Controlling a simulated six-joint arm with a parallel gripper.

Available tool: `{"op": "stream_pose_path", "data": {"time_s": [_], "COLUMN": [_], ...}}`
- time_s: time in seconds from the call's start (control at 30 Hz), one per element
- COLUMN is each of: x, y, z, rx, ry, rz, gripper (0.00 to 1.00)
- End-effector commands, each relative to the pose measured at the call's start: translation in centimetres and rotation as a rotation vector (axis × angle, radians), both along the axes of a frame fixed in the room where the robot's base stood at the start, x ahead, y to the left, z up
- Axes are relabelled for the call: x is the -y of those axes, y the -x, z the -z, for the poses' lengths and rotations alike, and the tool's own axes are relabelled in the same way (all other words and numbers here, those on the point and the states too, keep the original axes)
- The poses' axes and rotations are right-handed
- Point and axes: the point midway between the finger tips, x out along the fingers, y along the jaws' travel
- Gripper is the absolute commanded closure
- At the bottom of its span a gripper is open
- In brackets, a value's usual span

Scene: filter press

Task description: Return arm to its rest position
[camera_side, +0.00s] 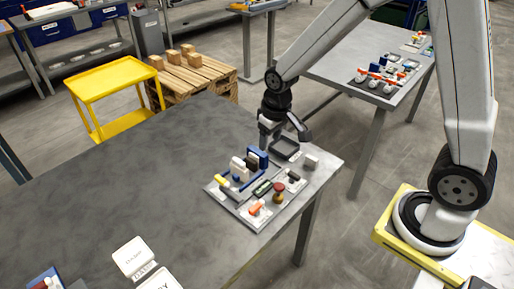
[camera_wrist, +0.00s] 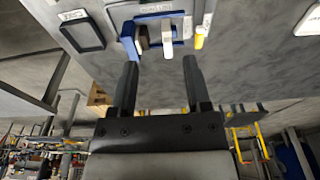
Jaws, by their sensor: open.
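My gripper (camera_wrist: 158,88) shows in the wrist view with its two dark fingers apart and nothing between them. In the side view my gripper (camera_side: 268,146) hangs over the right end of the grey table (camera_side: 110,185), just behind the filter press board (camera_side: 240,215). The board carries a blue frame (camera_side: 256,158), white blocks, a yellow piece (camera_side: 221,181) and a red knob (camera_side: 279,188). The blue frame (camera_wrist: 128,38) also shows beyond the fingertips in the wrist view. A dark square tray (camera_side: 286,148) lies beside my gripper. I cannot tell the exact height of the fingertips.
White labelled cards (camera_side: 132,258) lie at the table's front. A second table (camera_side: 345,65) with similar parts stands behind on the right. A yellow cart (camera_side: 110,82) and a pallet with boxes (camera_side: 195,75) stand behind. The table's middle and left are clear.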

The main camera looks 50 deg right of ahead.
Motion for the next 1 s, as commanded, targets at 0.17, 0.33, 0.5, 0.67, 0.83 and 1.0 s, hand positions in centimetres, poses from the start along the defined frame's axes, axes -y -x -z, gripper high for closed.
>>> {"op": "stream_pose_path", "data": {"time_s": [0.17,0.33,0.5,0.67,0.83,1.0], "x": [0.3,0.5,0.6,0.6,0.6,0.6], "y": [4.2,7.9,10.1,10.8,10.8,10.8], "z": [-1.1,-1.4,-1.4,-1.4,-1.4,-1.4], "rx": [0.041,0.074,0.093,0.099,0.099,0.099], "ry": [0.001,0.002,0.002,0.002,0.002,0.002], "rz": [0.001,0.001,0.0,0.0,0.0,0.0], "gripper": [0.38,0.38,0.38,0.38,0.38,0.38]}}
